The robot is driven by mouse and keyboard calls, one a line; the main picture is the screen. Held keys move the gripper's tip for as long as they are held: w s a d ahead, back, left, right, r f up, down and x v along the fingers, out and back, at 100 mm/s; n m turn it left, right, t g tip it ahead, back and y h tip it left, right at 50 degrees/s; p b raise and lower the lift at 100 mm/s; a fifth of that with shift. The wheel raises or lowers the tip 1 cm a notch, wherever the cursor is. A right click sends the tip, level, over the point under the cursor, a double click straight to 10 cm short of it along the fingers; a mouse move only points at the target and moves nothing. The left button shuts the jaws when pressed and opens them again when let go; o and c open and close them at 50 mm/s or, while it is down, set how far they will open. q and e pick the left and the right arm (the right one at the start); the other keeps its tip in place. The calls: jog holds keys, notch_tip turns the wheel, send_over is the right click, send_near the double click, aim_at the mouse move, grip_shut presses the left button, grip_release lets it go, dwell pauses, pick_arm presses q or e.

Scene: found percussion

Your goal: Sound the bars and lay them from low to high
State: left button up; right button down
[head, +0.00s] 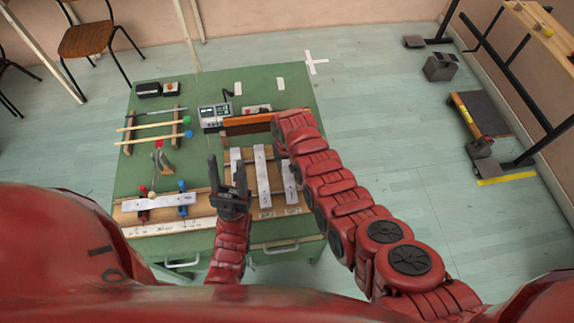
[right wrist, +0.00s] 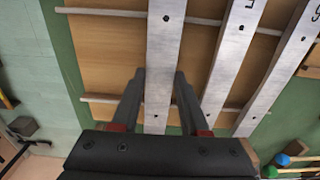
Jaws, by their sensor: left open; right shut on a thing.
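Three pale metal bars lie side by side on a wooden board (head: 276,210): left bar (head: 236,165), middle bar (head: 262,178) and right bar (head: 291,186). Another metal bar (head: 172,200) rests across a red support (head: 143,216) and a blue support (head: 183,211) at front left. My left gripper (head: 228,180) is open and empty, pointing up in the picture, just in front of the left bar. My right gripper (right wrist: 159,78) is shut on the outermost bar (right wrist: 166,30) in the right wrist view; my arm hides this gripper in the head view.
Two mallets with green (head: 188,120) and blue (head: 189,134) heads lie on a rack at left. A grey meter (head: 214,117) and an orange-brown wooden piece (head: 248,123) stand behind the board. Green table (head: 300,95) is mostly bare at the back.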

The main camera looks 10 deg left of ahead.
jog(key=shift+f+b, duration=0.35)
jog(key=shift+f, duration=0.15)
dwell(0.3)
jog(key=shift+c, duration=1.7)
grip_release()
jog(key=shift+r, duration=0.1)
jog(key=shift+r, duration=0.85)
notch_tip(320, 180, up, 5)
jog(key=b, duration=0.2)
jog(key=shift+a+r+b, duration=0.1)
jog(key=shift+r+b, duration=0.05)
jog(key=shift+b, duration=0.2)
notch_tip(320, 180, up, 10)
jog(key=p, duration=0.6)
jog(key=shift+r, duration=0.15)
